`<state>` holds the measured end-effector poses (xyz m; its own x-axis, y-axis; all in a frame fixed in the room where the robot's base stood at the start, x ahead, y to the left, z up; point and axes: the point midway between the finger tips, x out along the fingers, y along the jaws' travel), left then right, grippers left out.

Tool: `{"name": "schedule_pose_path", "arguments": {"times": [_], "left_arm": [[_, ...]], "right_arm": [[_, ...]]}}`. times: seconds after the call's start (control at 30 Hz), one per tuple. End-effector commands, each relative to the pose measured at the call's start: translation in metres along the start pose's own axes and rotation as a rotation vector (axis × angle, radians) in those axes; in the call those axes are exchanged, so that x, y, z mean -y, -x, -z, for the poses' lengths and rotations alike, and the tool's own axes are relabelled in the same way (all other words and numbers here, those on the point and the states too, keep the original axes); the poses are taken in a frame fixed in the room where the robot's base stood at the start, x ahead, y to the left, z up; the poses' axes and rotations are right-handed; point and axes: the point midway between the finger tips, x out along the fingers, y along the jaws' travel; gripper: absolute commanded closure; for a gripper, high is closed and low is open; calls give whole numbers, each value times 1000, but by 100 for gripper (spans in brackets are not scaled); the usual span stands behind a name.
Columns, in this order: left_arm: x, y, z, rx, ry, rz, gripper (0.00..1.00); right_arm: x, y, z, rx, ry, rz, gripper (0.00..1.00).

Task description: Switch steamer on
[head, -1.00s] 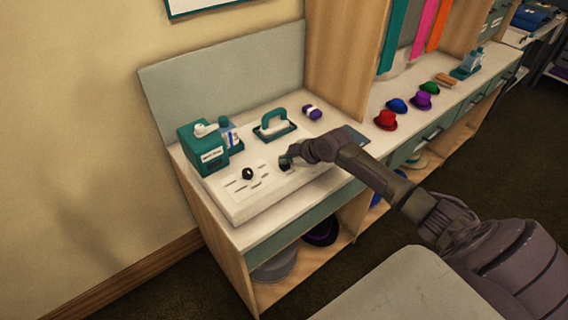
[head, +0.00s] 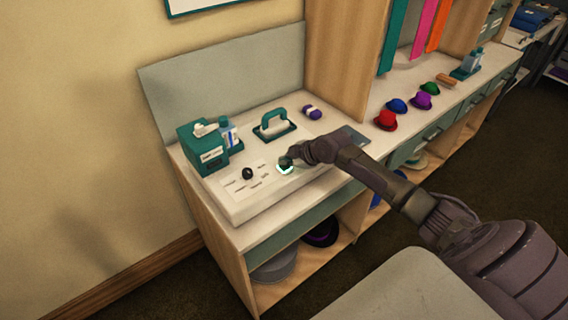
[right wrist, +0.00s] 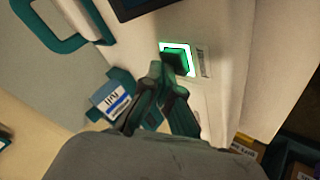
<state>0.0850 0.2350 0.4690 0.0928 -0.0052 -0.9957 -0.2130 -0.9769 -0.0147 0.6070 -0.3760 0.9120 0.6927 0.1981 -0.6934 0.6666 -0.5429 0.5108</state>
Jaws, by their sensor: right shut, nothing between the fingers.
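The steamer is a white panel unit (head: 243,208) on the counter, with a black round knob (head: 248,173) and printed marks on top. Its switch (head: 284,169) glows pale green at the right part of the panel. In the right wrist view the switch (right wrist: 176,61) is a green square key with a bright lit border. My right gripper (head: 286,160) is shut and empty, its fingertips at the switch. The wrist view shows the fingertips (right wrist: 160,75) right beside the key; whether they touch it I cannot tell. My left gripper is out of view.
A teal box (head: 203,150) with a bottle stands behind the panel. A teal-handled tool (head: 273,122) and a purple roll (head: 312,112) lie behind the switch. A dark inset plate (head: 352,136) is at right. Small hats (head: 386,120) line the farther counter.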

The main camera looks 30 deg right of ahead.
Motion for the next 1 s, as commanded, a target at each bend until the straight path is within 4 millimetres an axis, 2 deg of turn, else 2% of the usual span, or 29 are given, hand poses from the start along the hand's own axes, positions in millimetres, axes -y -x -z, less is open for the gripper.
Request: {"name": "schedule_pose_path", "arguments": {"times": [0.47,1.0], "left_arm": [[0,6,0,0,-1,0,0],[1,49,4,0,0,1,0]], "right_arm": [[-1,4,1,6,0,6,100],[-29,40,28,3,1,3,100]]}}
